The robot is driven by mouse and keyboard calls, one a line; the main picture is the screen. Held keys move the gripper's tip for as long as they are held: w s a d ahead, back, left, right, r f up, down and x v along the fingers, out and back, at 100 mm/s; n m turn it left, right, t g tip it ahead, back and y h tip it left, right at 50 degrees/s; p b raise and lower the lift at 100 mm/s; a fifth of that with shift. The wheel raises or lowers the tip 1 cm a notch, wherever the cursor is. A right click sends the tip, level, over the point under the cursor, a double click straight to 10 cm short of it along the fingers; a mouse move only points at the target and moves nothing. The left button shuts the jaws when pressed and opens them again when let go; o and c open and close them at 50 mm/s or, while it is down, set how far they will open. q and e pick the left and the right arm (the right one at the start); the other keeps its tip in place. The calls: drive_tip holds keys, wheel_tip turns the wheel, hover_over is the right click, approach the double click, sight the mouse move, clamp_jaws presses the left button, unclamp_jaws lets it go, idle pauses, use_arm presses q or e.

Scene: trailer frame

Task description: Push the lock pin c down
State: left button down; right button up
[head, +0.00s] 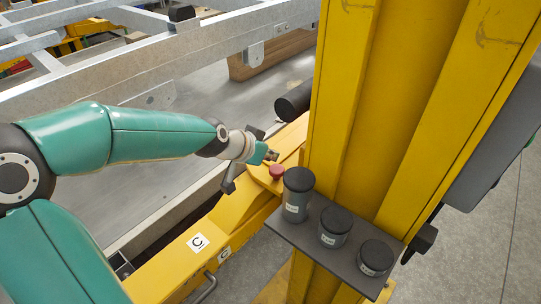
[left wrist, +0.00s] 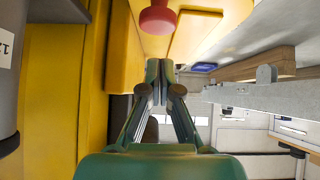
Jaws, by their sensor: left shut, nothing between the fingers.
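The lock pin c is a red knob (head: 277,171) standing on the yellow beam (head: 185,255), which carries a "C" label. My left gripper (head: 271,155) is just behind and slightly left of the knob in the head view, with its fingers shut and empty. In the left wrist view, the red knob (left wrist: 157,18) shows at the top edge, beyond the shut fingertips (left wrist: 157,66), with a gap between them in the picture. Whether they touch cannot be told. My right gripper is not in view.
A yellow post (head: 350,120) rises right of the knob. A dark shelf (head: 300,232) on it holds three dark-lidded canisters (head: 335,227). A black cylinder (head: 294,101) sticks out behind the knob. Grey metal rails (head: 190,55) run across the back.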

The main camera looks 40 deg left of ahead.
use_arm(q)
drive_tip(key=b+v, duration=0.1)
drive_tip(key=v, duration=0.9)
drive_tip(key=shift+b, duration=0.4)
drive_tip(key=shift+a+r, duration=0.1)
drive_tip(key=shift+r, duration=0.05)
